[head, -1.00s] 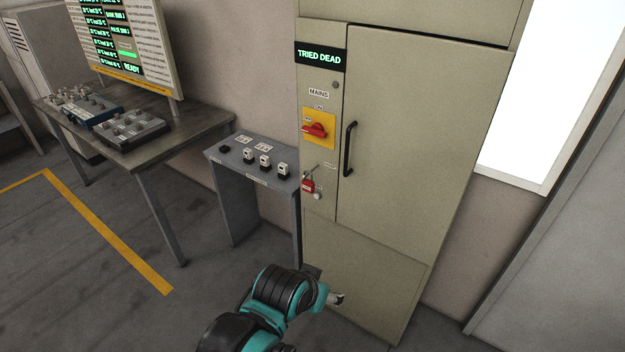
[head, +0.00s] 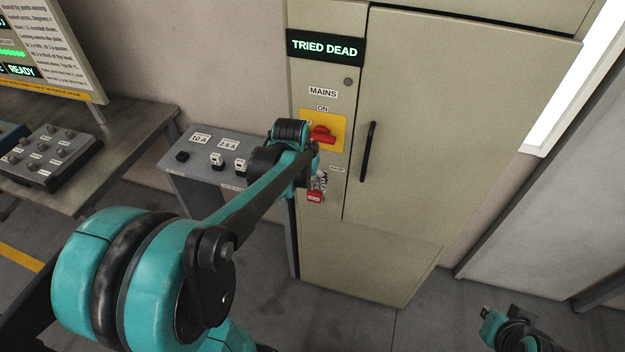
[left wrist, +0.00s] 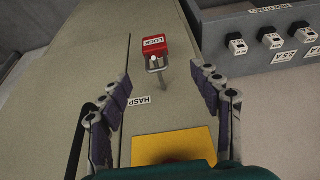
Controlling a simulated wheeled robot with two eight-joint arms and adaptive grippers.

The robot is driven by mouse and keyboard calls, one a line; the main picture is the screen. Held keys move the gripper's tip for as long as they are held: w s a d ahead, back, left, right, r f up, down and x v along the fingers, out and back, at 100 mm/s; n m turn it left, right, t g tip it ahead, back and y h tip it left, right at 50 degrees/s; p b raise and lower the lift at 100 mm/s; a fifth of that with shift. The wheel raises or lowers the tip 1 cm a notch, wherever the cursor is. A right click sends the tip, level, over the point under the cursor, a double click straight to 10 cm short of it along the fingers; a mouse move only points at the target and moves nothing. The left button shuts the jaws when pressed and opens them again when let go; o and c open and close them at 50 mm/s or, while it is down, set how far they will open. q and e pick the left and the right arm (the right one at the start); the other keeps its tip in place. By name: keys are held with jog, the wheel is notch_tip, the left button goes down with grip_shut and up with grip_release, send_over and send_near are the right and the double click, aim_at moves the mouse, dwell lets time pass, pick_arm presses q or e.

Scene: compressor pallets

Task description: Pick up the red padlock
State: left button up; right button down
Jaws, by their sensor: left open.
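The red padlock (head: 315,197) hangs at the hasp on the cabinet front, below the mains switch. In the left wrist view the padlock (left wrist: 154,46) appears inverted with its label readable, and its metal shackle points toward the HASP label. My left gripper (left wrist: 163,88) is open, with its fingers spread on either side of the line to the padlock. The padlock is beyond the fingertips and not between them. In the head view my left wrist partly covers the hasp area. Part of my right arm (head: 508,330) shows at the bottom right; its jaw state is unclear.
The cabinet (head: 470,130) has a red mains switch (head: 322,134) on a yellow plate and a black door handle (head: 368,151). A grey stand (head: 185,170) with several small blocks adjoins it on the left. A table (head: 115,135) stands farther left.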

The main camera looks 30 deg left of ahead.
aim_at(314, 192)
pick_arm(q)
jog(key=b+x, duration=0.1)
jog(key=x, duration=0.2)
jog(key=b+x, duration=0.2)
jog(key=x, duration=0.2)
jog(key=b+x, duration=0.1)
jog(key=x, duration=0.3)
jog(key=shift+w+d+f, duration=0.1)
jog(key=shift+d+f, duration=0.15)
jog(key=shift+d, duration=0.1)
jog(key=shift+w+f, duration=0.15)
jog(key=shift+f, duration=0.15)
jog(key=shift+r, duration=0.1)
jog(key=c, duration=1.3)
